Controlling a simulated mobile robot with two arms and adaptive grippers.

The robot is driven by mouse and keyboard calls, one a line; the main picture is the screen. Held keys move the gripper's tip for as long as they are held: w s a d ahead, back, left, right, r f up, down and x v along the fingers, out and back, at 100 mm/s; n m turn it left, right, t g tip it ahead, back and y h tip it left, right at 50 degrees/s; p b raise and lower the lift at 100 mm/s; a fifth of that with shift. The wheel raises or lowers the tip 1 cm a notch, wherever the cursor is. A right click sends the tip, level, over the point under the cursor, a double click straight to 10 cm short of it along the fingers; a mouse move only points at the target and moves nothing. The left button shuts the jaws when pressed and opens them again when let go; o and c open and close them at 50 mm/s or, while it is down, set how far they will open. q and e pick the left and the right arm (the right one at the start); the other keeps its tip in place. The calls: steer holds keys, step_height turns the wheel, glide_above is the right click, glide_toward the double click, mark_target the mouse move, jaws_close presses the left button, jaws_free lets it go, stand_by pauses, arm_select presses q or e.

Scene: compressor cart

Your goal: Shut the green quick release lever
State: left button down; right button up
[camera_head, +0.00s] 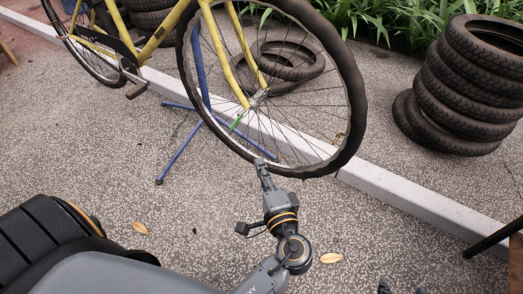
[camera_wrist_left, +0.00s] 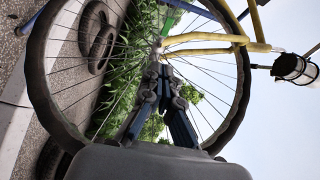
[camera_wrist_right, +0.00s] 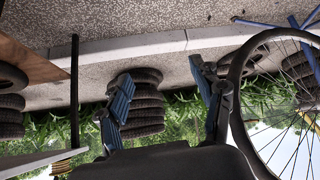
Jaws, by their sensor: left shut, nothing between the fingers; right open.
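The green quick release lever (camera_head: 236,122) sticks out down and left from the hub of the yellow bicycle's wheel (camera_head: 352,140). It also shows at the top of the left wrist view (camera_wrist_left: 170,18), near the yellow fork (camera_wrist_left: 205,38). My left gripper (camera_head: 262,163) is shut and empty, beside the lower part of the wheel and apart from the lever. In the left wrist view its closed fingertips (camera_wrist_left: 160,70) point up toward the hub area. My right gripper (camera_wrist_right: 160,78) is open and empty, away from the lever; only small dark tips show at the head view's bottom edge.
A blue stand (camera_head: 180,153) has legs on the speckled ground left of the wheel. A pale kerb (camera_head: 400,197) runs behind the wheel. A tyre stack (camera_head: 465,85) stands at right. A dark table leg (camera_head: 490,238) is at lower right.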

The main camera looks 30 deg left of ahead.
arm_select(q)
steer(key=shift+d+r, duration=0.2)
steer(key=shift+r, duration=0.05)
arm_select(e)
steer(key=shift+s+d+r, duration=0.1)
arm_select(q)
steer(key=shift+w, duration=0.1)
glide_toward(236, 124)
steer(key=w, duration=0.4)
steer(key=shift+s+a+b, duration=0.1)
steer(key=shift+a+b, duration=0.4)
steer(key=shift+a, duration=1.55)
arm_select(e)
steer(key=shift+w+a+r+t+y, duration=0.1)
steer(key=shift+w+a+r+t, duration=0.15)
steer(key=shift+w+r+t, duration=0.3)
steer(key=shift+w+a+r+t+y, duration=0.1)
steer(key=shift+w+a+r+t, duration=0.2)
steer(key=shift+w, duration=0.4)
steer(key=shift+w+a+r+t+y, duration=0.15)
steer(key=shift+w+r+t, duration=0.2)
steer(key=shift+w+r, duration=0.25)
steer(key=shift+f, duration=0.15)
